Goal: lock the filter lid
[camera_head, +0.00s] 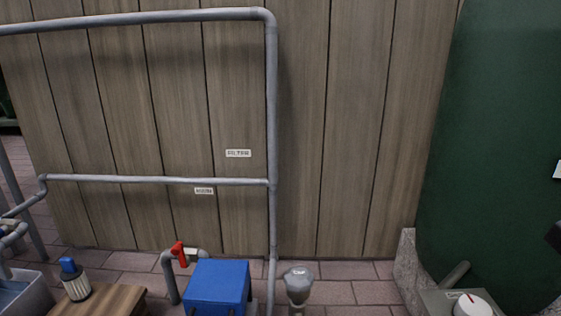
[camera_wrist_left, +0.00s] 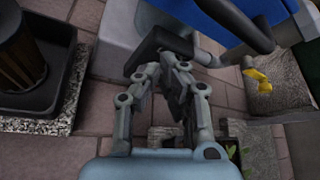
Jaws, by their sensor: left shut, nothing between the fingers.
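A white FILTER label (camera_head: 238,153) is on the plank wall in the head view. Below it stands a grey domed fitting (camera_head: 298,280) on a short post. Left of it is a box with a blue top (camera_head: 218,282). I cannot tell which part is the filter lid or whether it is locked. A blue-capped, pleated cartridge (camera_head: 75,280) stands on a wooden top at lower left. My left gripper (camera_wrist_left: 160,48) is shut and empty in the left wrist view, near a pale block (camera_wrist_left: 118,28) and a blue surface (camera_wrist_left: 213,18); contact cannot be told. My right gripper is not in view.
Grey pipes (camera_head: 272,120) run along the wall. A red valve handle (camera_head: 179,254) sits beside the blue box. A white knob (camera_head: 473,305) is at lower right, before a green tank (camera_head: 495,150). The wrist view shows a dark tray (camera_wrist_left: 60,85) and a yellow handle (camera_wrist_left: 258,78).

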